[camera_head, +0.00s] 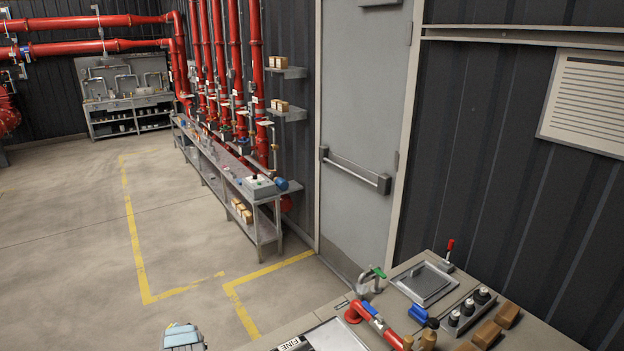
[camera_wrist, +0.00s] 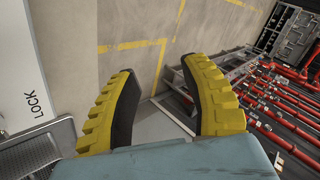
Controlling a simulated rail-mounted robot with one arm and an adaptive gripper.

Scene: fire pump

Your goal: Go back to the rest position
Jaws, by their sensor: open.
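My gripper (camera_wrist: 160,108) fills the lower middle of the wrist view. Its two yellow fingers with black inner pads stand well apart, and nothing is between them. In the head view only a light blue-grey part of my arm (camera_head: 183,337) shows at the bottom edge; the fingertips cannot be made out there.
A long shelf bench (camera_head: 225,185) lines red pipes (camera_head: 257,75). The floor (camera_head: 65,260) at left is clear.

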